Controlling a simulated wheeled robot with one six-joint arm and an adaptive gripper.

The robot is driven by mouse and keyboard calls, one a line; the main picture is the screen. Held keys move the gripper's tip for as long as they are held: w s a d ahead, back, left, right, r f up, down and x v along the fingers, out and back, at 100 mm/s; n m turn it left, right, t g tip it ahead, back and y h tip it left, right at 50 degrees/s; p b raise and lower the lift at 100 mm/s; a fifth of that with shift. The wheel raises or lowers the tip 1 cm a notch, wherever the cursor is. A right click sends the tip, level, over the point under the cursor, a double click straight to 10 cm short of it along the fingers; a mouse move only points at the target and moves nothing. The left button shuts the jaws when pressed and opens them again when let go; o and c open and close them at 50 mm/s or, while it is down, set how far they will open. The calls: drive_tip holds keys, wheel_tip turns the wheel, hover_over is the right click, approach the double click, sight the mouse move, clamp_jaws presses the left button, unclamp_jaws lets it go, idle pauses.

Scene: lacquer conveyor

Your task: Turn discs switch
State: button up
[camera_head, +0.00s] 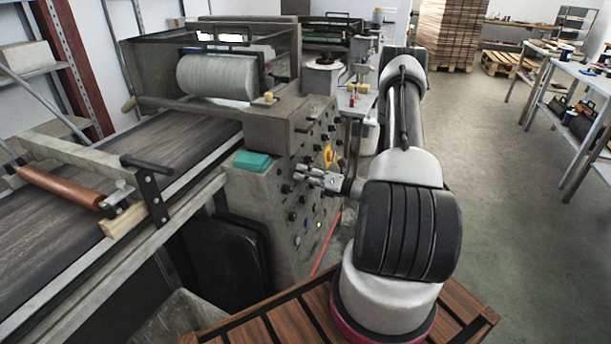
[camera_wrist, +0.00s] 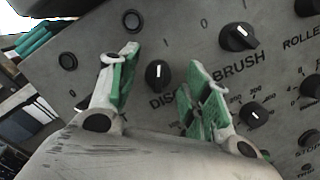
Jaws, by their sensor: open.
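The discs switch (camera_wrist: 157,75) is a black round knob on the grey control panel, just above the partly covered word DISCS in the wrist view. A pale mark on it stands roughly upright in the picture. My gripper (camera_wrist: 161,60) is open, with green-padded fingers on the left and right of this knob in the picture. I cannot tell whether the pads touch it. In the head view my gripper (camera_head: 299,178) is close to the side of the machine's control panel (camera_head: 312,222); the single switch cannot be made out there.
The BRUSH knob (camera_wrist: 238,37) and a small dial (camera_wrist: 253,115) sit right of the discs knob. Round buttons (camera_wrist: 132,20) are at upper left. A conveyor belt (camera_head: 130,150) is left of the panel. Floor (camera_head: 500,190) is clear to the right, with a workbench (camera_head: 590,80) beyond.

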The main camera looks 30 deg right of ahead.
drive_tip(key=c, duration=1)
drive_tip(key=shift+n, duration=0.5)
drive_tip(key=n, duration=0.3)
drive_tip(key=n+y, duration=0.1)
drive_tip(key=n, duration=0.2)
drive_tip(key=shift+g+y, duration=0.3)
drive_tip(key=shift+g, duration=0.1)
drive_tip(key=n+g+y, duration=0.1)
drive_tip(key=n, duration=0.6)
drive_tip(key=o, duration=1)
